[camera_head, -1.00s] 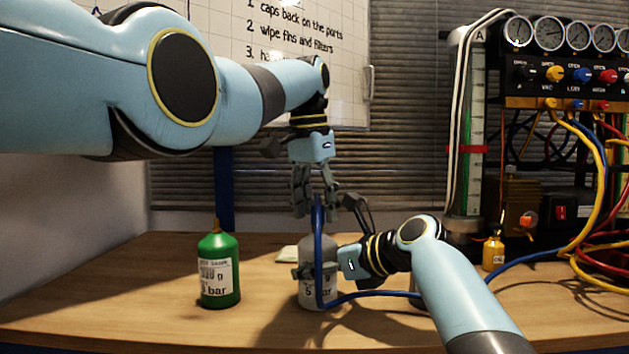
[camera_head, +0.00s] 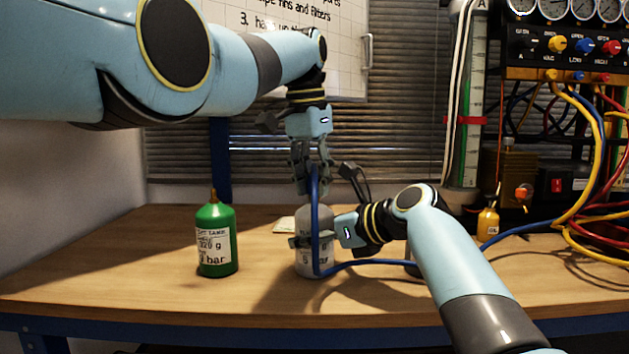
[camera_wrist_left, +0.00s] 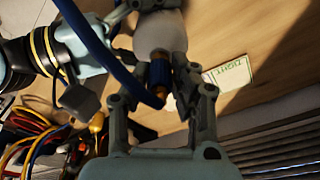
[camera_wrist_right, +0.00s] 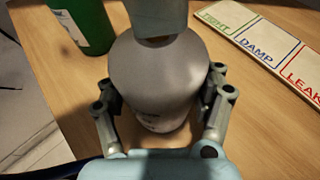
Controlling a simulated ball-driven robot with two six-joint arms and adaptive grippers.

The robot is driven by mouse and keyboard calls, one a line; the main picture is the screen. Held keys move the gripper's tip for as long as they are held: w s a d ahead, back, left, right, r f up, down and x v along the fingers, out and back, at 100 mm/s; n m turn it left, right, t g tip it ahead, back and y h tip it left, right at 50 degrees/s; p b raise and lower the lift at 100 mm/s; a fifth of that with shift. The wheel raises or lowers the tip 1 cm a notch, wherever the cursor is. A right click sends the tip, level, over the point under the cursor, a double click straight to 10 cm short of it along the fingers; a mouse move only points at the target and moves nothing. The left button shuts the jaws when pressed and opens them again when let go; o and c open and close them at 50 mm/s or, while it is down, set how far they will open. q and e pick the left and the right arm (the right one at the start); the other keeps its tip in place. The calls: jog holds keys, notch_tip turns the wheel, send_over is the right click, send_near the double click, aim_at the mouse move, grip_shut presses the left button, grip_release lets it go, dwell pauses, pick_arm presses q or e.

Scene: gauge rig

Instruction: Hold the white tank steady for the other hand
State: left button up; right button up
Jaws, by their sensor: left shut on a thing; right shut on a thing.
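The white tank (camera_head: 314,224) stands on the wooden bench, upright, and looks grey in the shade. My right gripper (camera_head: 309,241) is shut around its body from the right; in the right wrist view the fingers press both sides of the tank (camera_wrist_right: 160,75). My left gripper (camera_head: 313,180) is directly above the tank, pointing down, shut on the end of the blue hose (camera_head: 315,215). In the left wrist view a blue and brass hose end (camera_wrist_left: 159,75) sits between its fingers, close to the tank's top.
A green tank (camera_head: 216,243) stands to the left. A card marked TIGHT, DAMP, LEAK (camera_wrist_right: 262,48) lies behind the white tank. The gauge panel (camera_head: 560,45), yellow and red hoses and a small yellow bottle (camera_head: 488,222) are at the right. The bench front is clear.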

pick_arm(q)
grip_shut()
jog(key=shift+w+r, duration=0.1)
jog(key=shift+r, duration=0.15)
jog(key=shift+a+r, duration=0.1)
jog(key=shift+r, duration=2.35)
pick_arm(e)
jog(key=o, duration=1.5)
jog(key=shift+o, duration=0.2)
